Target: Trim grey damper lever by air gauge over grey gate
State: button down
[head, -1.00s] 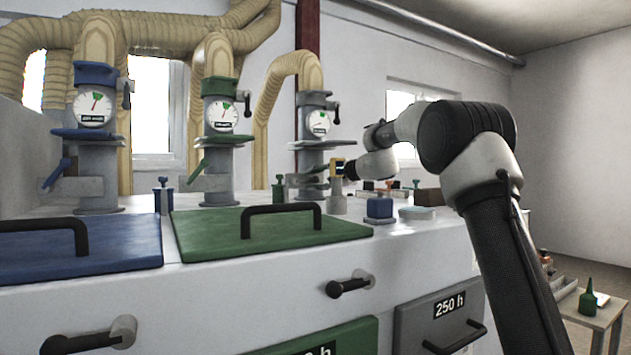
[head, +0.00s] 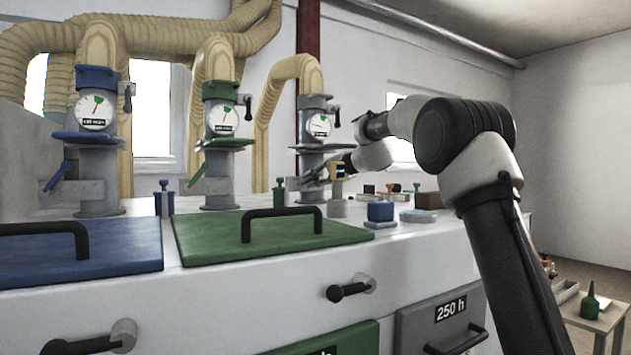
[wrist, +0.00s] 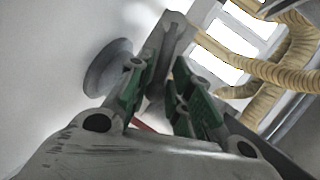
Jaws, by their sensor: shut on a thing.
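The grey gate (head: 322,147) is the flat grey plate on the rightmost metal column (head: 309,190), at the right end of the row. Its round white air gauge (head: 319,125) faces me above the plate; its exact reading is too small to tell. My gripper (head: 318,173) is at the column below the plate, reaching in from the right. In the wrist view, the green-padded fingers (wrist: 155,92) close on the grey damper lever (wrist: 168,45), whose gripped part is mostly hidden. A round grey flange (wrist: 108,68) shows left of the fingers.
Green (head: 222,143) and blue (head: 84,136) gates stand on columns to the left. Green (head: 200,248) and blue (head: 110,258) lids with black handles cover the front. A small blue block (head: 380,211) and other small items sit right of the column, under my arm.

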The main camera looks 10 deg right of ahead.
jog(key=c, duration=1.5)
grip_release()
jog(key=shift+o, duration=0.2)
jog(key=v, duration=1.2)
